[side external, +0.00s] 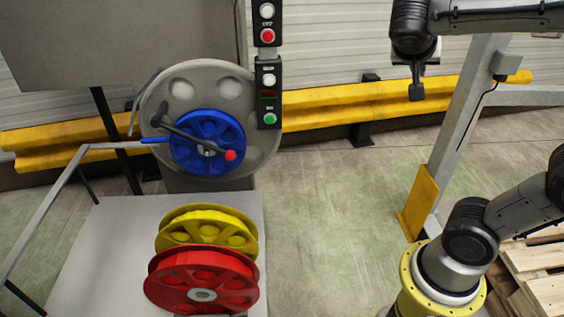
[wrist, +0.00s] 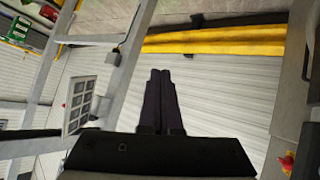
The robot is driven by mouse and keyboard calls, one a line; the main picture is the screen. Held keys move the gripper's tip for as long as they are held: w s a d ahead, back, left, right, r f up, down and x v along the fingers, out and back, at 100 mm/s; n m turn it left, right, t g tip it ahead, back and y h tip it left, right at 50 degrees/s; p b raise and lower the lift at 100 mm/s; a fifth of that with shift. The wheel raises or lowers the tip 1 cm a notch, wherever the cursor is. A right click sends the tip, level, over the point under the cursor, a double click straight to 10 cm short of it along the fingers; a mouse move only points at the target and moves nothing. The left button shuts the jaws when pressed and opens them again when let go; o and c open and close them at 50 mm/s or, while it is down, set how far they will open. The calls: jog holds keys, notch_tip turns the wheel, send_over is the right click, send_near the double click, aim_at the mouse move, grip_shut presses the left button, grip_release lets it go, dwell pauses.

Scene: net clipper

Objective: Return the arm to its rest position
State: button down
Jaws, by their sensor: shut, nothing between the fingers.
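My gripper (side external: 416,92) hangs at the upper right of the side external view, pointing down, with the arm raised above the floor. Its fingers are together and empty. In the wrist view my gripper (wrist: 160,74) shows two dark fingers side by side with no gap and nothing held. It is well to the right of the machine and the reels and touches nothing.
A grey wheel with a blue reel (side external: 183,153) and a red-knobbed lever stands left. Yellow (side external: 222,214) and red (side external: 175,269) reels sit on a grey table (side external: 105,230). A button panel (side external: 268,75), grey post (side external: 465,110) and wooden pallet (side external: 545,262) are nearby. Mid-floor is clear.

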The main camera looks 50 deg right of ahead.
jog(key=s+a+f+n+t+y, duration=0.2)
jog(key=a+f+n+y, duration=0.3)
jog(key=a, duration=0.3)
jog(key=s+a+f+n+t+y, duration=0.2)
jog(key=a+f+n+y, duration=0.3)
jog(key=a+n, duration=0.3)
jog(key=shift+s+a+n+y, duration=0.3)
jog(key=shift+s+a+y, duration=0.1)
jog(key=shift+s+a, duration=0.15)
dwell(0.7)
